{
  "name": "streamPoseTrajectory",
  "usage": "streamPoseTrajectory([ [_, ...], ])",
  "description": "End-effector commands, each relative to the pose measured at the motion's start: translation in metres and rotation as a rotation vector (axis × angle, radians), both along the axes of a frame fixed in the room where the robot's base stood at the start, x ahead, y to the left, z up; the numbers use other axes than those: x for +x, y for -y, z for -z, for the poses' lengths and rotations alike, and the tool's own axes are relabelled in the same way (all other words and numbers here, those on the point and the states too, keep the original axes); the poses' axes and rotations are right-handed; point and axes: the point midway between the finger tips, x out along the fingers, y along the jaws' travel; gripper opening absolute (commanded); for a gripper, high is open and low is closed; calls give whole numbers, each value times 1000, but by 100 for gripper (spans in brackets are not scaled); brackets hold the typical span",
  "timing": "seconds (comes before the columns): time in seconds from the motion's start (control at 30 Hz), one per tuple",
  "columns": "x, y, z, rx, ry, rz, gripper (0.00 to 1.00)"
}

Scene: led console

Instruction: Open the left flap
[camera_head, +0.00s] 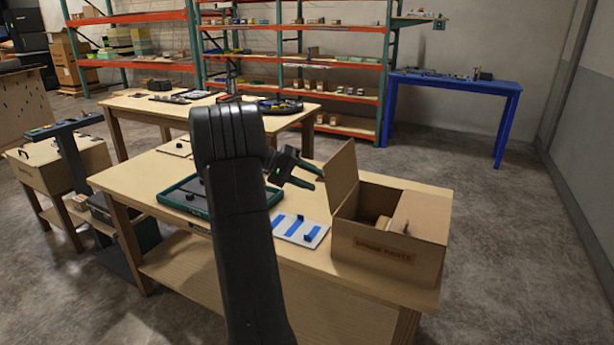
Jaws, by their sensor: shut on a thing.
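An open-topped cardboard box (385,268) marked "SPARE PARTS" stands at the right end of the wooden table. Its left flap (342,182) stands raised, roughly upright, along the left side. A right flap (423,214) lies over the right part of the opening. My gripper (318,178), with green fingers, is at the left edge of the left flap, its fingertips meeting the flap. It is shut on the flap; the exact contact is small and partly hidden. Small brown items (383,223) show inside the box.
A white board with blue strips (301,230) lies left of the box. A green-rimmed tray (178,205) is farther left, partly behind my arm. Another wooden table (150,103) stands behind, and a blue table (450,82) at the back right. The floor right of the box is clear.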

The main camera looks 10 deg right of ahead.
Motion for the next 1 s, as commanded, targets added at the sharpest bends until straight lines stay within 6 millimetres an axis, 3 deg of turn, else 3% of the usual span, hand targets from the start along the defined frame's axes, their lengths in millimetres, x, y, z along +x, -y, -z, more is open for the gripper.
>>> streamPoseTrajectory([
  [0.03,-5,2,17,13,-26,17,34],
  [0.1,-5,2,17,14,-25,16,41],
  [0.3,-5,1,16,14,-26,13,42],
  [0.47,-3,-10,10,14,-25,11,30],
  [1.0,11,-106,-48,2,-12,10,29],
])
